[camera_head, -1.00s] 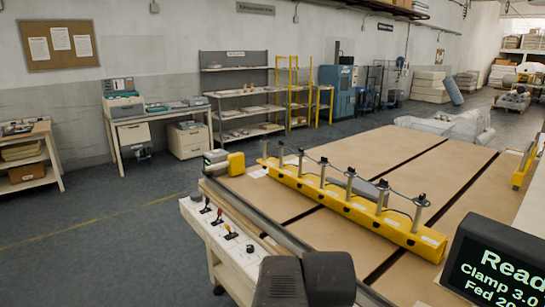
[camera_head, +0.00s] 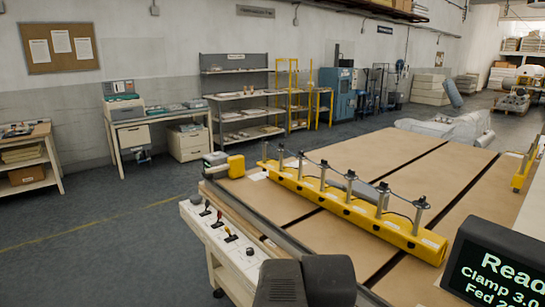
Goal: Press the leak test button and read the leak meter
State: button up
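No button or meter labelled for a leak test can be made out. A white control panel (camera_head: 216,232) runs along the near left edge of the large table, with several small levers and a dark knob (camera_head: 250,251). A dark display (camera_head: 495,272) at the lower right shows green-white text, partly cut off, beginning "Read", "Clamp 3.0" and "Fed". My gripper cannot be made out; dark grey rounded shapes fill the bottom middle.
The brown-topped table (camera_head: 290,206) carries a yellow bar (camera_head: 350,207) with several upright posts joined by a cable. A white desk (camera_head: 165,117) with teal-and-grey equipment (camera_head: 122,98) stands at the back left. Shelves (camera_head: 240,95) line the wall. The grey floor (camera_head: 110,215) at left is clear.

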dwell(0.4)
grip_shut()
dwell(1.5)
